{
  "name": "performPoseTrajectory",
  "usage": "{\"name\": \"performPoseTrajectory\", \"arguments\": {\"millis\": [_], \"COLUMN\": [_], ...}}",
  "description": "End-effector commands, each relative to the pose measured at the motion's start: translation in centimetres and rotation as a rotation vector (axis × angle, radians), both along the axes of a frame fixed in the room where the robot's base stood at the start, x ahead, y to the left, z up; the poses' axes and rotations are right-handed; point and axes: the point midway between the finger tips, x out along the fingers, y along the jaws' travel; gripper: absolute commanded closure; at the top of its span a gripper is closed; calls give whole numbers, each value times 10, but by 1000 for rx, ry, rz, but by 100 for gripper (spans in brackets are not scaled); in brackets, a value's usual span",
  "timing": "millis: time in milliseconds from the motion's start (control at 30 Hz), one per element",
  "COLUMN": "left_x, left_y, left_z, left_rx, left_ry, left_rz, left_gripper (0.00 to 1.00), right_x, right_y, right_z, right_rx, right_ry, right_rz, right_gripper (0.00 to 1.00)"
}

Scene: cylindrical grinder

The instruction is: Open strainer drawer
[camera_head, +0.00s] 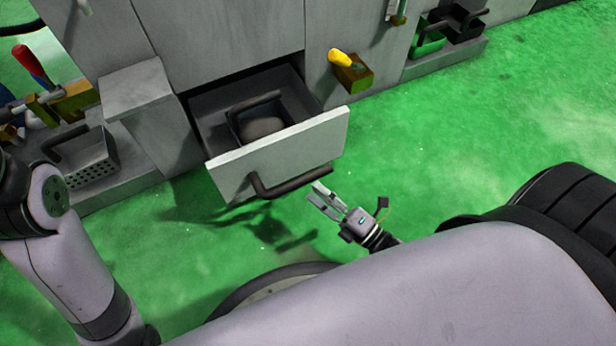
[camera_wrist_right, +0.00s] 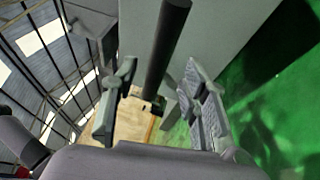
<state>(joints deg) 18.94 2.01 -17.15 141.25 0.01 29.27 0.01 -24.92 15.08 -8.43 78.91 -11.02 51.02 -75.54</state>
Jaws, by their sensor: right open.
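The strainer drawer is pulled out of the grey cabinet, its pale front panel (camera_head: 285,150) facing me in the head view. A dark bar handle (camera_head: 290,183) runs along the front. A dark container (camera_head: 262,120) with its own handle sits inside. My right gripper (camera_head: 314,190) is open and empty close to the handle's right end. In the right wrist view the dark handle (camera_wrist_right: 166,45) appears between the spread fingers (camera_wrist_right: 160,70); no contact is visible. My left gripper is out of view.
A perforated basket (camera_head: 92,163) stands on a ledge at left, near a red-handled tool (camera_head: 33,62). A yellow-handled tool (camera_head: 340,58) hangs right of the drawer. Green (camera_head: 427,40) and black (camera_head: 462,24) bins stand at upper right. Green floor (camera_head: 430,130) is clear right of the drawer.

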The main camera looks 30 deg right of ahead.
Motion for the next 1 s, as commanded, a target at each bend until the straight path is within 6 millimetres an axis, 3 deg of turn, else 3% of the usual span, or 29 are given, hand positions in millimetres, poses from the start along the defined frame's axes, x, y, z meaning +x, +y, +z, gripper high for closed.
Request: {"name": "performPoseTrajectory", "arguments": {"millis": [200, 400, 1000], "left_x": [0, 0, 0], "left_y": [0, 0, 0], "left_z": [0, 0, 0], "left_rx": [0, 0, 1], "left_ry": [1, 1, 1], "left_rz": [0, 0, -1], "left_gripper": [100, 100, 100], "right_x": [-40, -58, -60], "right_y": [-19, -27, -28], "right_z": [-9, -12, -12], "right_rx": [-1, 0, 0], "right_ry": [3, 1, -1], "right_rz": [-1, 0, 0], "right_gripper": [59, 59, 59]}}
